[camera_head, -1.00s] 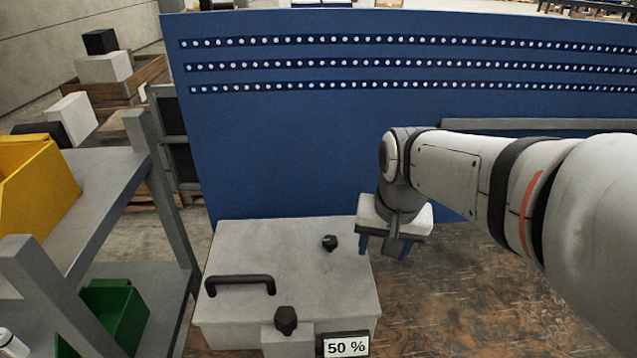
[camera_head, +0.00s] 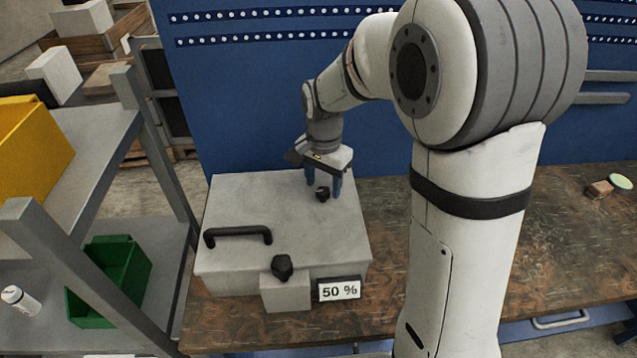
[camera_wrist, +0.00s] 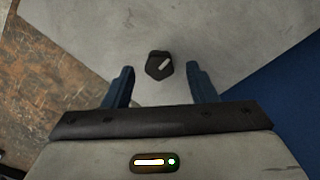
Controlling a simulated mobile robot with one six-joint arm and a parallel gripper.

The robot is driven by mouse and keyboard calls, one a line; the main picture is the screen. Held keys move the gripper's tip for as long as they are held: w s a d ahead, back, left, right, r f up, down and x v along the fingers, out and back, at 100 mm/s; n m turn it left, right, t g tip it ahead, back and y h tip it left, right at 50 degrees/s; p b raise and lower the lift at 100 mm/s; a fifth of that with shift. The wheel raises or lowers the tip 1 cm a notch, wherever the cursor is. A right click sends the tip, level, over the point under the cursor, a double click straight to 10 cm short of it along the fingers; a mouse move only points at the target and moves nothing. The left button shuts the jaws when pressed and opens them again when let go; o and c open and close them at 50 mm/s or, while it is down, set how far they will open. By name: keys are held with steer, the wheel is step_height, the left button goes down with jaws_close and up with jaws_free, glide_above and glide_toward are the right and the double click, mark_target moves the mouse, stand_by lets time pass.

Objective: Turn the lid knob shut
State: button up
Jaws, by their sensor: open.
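The grey box (camera_head: 290,228) stands on the workbench with its lid down. A small black lid knob (camera_head: 322,193) sits on the lid near its back right. My gripper (camera_head: 323,184) is over the lid with its blue fingers pointing down at the knob. In the wrist view the dark knob (camera_wrist: 159,65) with a light mark on top lies between and a little beyond the two open fingers (camera_wrist: 160,88), with a gap on each side. No contact shows. A second black knob (camera_head: 282,267) is on a small block at the box's front.
A black handle (camera_head: 238,235) stands up from the lid's left. A "50 %" sign (camera_head: 339,290) is at the front. A blue pegboard wall (camera_head: 250,110) rises behind. A shelf with a green bin (camera_head: 108,280) is at left. The bench (camera_head: 590,240) is mostly clear at right.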

steer(key=shift+f, duration=0.75)
